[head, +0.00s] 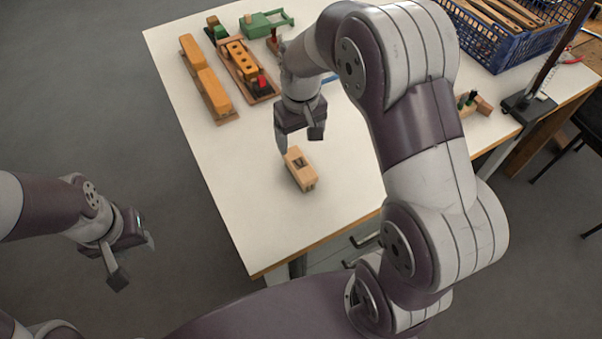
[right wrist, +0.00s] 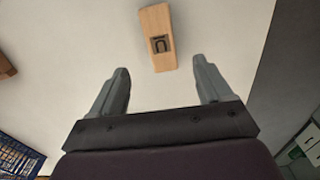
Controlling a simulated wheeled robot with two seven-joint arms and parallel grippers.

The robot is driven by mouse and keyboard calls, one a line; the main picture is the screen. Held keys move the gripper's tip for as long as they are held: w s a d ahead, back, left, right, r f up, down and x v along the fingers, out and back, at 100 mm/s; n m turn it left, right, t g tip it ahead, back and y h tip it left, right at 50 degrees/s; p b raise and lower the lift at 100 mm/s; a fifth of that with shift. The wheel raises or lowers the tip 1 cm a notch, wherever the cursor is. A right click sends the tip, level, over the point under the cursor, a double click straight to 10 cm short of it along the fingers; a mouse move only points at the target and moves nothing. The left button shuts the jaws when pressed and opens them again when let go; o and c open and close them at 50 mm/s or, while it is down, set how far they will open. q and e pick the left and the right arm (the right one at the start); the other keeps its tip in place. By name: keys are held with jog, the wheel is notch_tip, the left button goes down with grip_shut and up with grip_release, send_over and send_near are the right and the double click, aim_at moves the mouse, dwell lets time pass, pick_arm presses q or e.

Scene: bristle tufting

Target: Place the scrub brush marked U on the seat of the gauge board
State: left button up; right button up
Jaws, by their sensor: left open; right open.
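A light wooden block (head: 300,169), likely the scrub brush, lies alone on the white table. In the right wrist view, the block (right wrist: 157,25) bears a dark square with a U-like mark that appears upside down. My right gripper (head: 300,140) is open and empty just beyond the block in the head view. In the right wrist view, its fingers (right wrist: 160,78) are apart, with the block ahead between their lines. My left gripper (head: 133,260) is open and empty, off the table at the left. I cannot tell which item is the gauge board.
On the white table (head: 235,190) stand yellow blocks on a wooden board (head: 207,80), an orange holed block on a board (head: 243,62) and a green tool (head: 266,24). A blue crate (head: 510,40) and a dark upright stand (head: 528,104) are at right. The front left is clear.

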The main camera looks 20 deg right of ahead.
aim_at(300, 163)
notch_tip(300, 163, down, 12)
jog(key=shift+w+r, duration=0.1)
jog(key=shift+r, duration=0.05)
jog(key=c, duration=1.2)
jog(key=shift+r, duration=0.15)
